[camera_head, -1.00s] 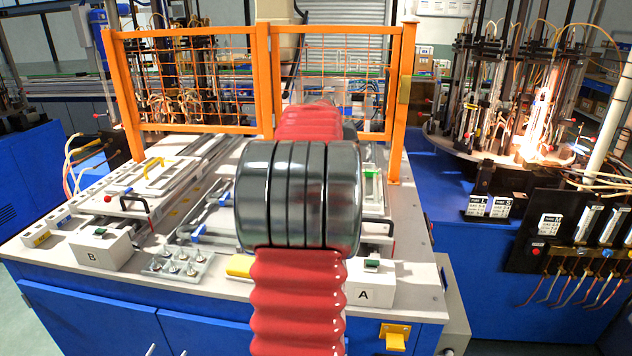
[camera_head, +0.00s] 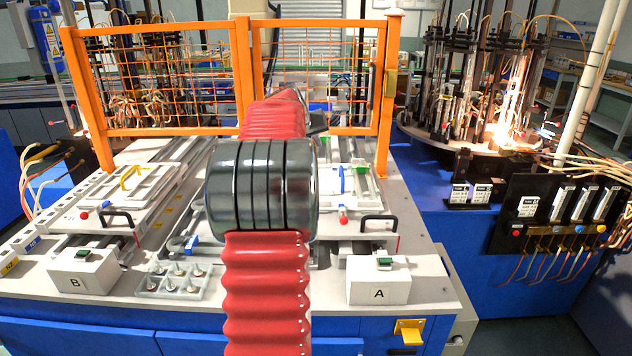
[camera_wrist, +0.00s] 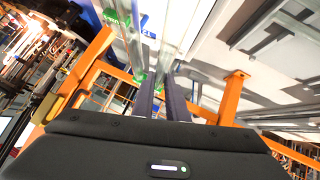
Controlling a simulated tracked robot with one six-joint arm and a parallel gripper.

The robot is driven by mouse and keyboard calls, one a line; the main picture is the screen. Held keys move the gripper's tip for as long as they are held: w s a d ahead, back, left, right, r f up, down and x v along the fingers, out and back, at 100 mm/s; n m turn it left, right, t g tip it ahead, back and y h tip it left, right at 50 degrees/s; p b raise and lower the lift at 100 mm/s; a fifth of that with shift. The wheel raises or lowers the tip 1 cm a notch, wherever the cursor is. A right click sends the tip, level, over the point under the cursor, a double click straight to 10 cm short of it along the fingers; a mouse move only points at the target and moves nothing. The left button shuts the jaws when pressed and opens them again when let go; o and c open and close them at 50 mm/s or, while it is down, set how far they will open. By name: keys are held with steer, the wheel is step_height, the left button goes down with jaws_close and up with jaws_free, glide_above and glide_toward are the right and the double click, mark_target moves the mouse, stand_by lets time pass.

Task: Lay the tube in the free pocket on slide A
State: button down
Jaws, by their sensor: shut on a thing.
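My gripper (camera_wrist: 162,82) shows in the wrist view as two dark fingers close together. It is shut on the tube (camera_wrist: 168,48), a pale, see-through length just beyond the fingertips, hard to tell from the rails behind it. In the head view my arm hides the gripper and the tube. Slide A (camera_head: 374,203) is at the right of the bench, behind the box marked A (camera_head: 378,284). It carries a pale plate with blue and green parts and a black handle. My arm covers its left side, and I cannot make out its pockets.
Slide B (camera_head: 110,195) is on the left, behind the box marked B (camera_head: 84,272). A tray of small metal parts (camera_head: 178,281) lies at the front. An orange mesh fence (camera_head: 245,75) stands behind the slides. A burner machine glows at the right (camera_head: 500,130).

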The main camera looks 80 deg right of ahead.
steer(key=shift+w+f, duration=0.1)
steer(key=shift+f, duration=3)
